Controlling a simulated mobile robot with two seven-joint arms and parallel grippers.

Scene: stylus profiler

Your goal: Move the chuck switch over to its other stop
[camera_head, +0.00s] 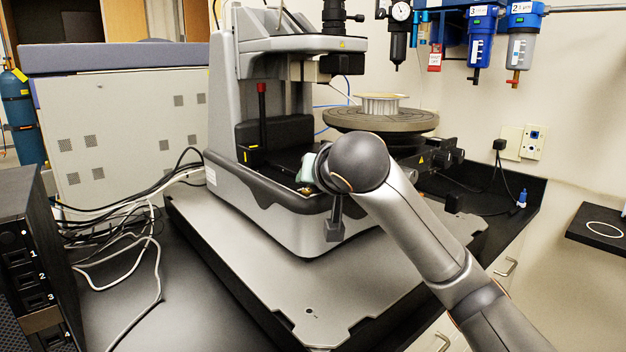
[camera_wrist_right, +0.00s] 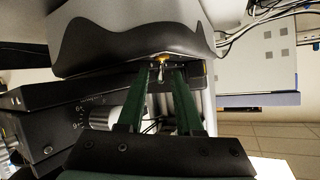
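The chuck switch appears to be the small metal lever (camera_wrist_right: 161,76) with a brass-coloured base on the underside edge of the grey profiler in the right wrist view. My right gripper (camera_wrist_right: 166,73) has its two dark green fingers apart, with the lever between their tips, nearer the left one. I cannot tell whether a finger touches it. In the head view my right arm comes in from the lower right, its rounded wrist in front of the profiler (camera_head: 270,215). The wrist hides most of the hand and the lever there. My left gripper is in neither view.
The profiler stands on a grey plate (camera_head: 235,270) on a black bench. A round stage (camera_head: 380,120) is behind my wrist. Loose cables (camera_head: 130,225) lie at left beside a black rack unit (camera_head: 30,260). A black box with a knob (camera_wrist_right: 100,117) is left of the fingers.

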